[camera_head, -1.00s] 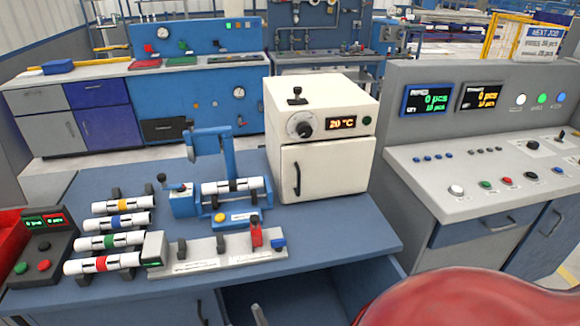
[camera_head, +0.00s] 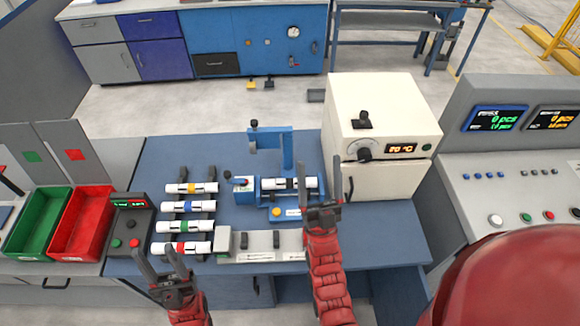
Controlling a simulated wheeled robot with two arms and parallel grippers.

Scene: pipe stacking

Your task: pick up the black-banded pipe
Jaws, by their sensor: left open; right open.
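The black-banded pipe (camera_head: 284,184) is white with a dark band and lies across the blue fixture (camera_head: 244,194) with an upright post, in the middle of the table. My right gripper (camera_head: 322,193) is open, its fingers near the pipe's right end in the picture; I cannot tell whether they touch. My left gripper (camera_head: 159,262) is open and empty, at the table's front left, in front of the red-banded pipe (camera_head: 196,247).
Pipes with yellow (camera_head: 204,187), blue (camera_head: 203,206) and green (camera_head: 203,225) bands lie on a rack. A grey fixture (camera_head: 262,240) stands in front. The white oven (camera_head: 381,126) is right of the blue fixture. Green (camera_head: 37,222) and red (camera_head: 82,222) bins stand left.

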